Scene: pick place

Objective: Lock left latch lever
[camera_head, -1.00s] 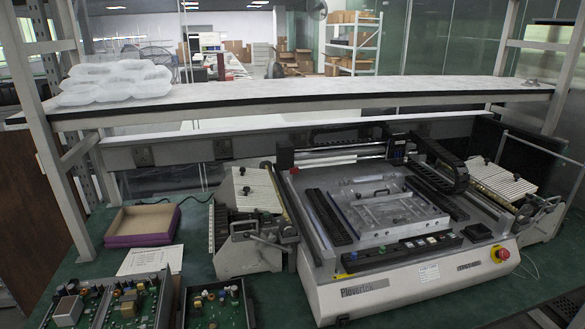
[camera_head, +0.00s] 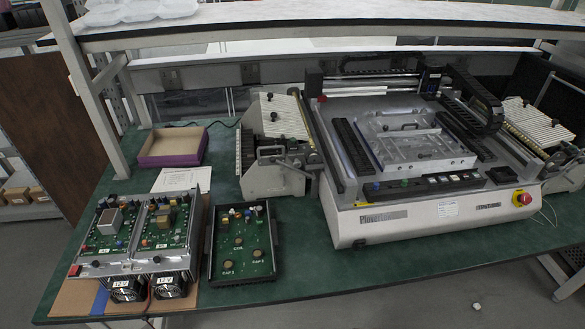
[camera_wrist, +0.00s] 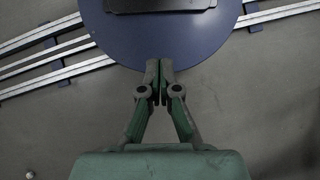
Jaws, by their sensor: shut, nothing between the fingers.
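A metal fixture plate (camera_head: 440,146) sits in the bed of the white desktop machine (camera_head: 400,227), right of centre in the head view. Small dark handle-like parts (camera_head: 403,127) show on the fixture. I cannot tell which part is the left latch lever, or whether it is open or locked. My gripper (camera_wrist: 160,68) shows only in the wrist view. Its fingertips are together with nothing between them. It is over the grey floor and a dark blue disc, away from the machine. The arm is not in the head view.
Left of the machine are a purple-edged box (camera_head: 168,160), a paper sheet (camera_head: 174,181), a black tray with a green board (camera_head: 257,240) and a unit with two fans (camera_head: 132,228). A white shelf (camera_head: 300,35) overhangs the green table (camera_head: 305,262), whose front strip is clear.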

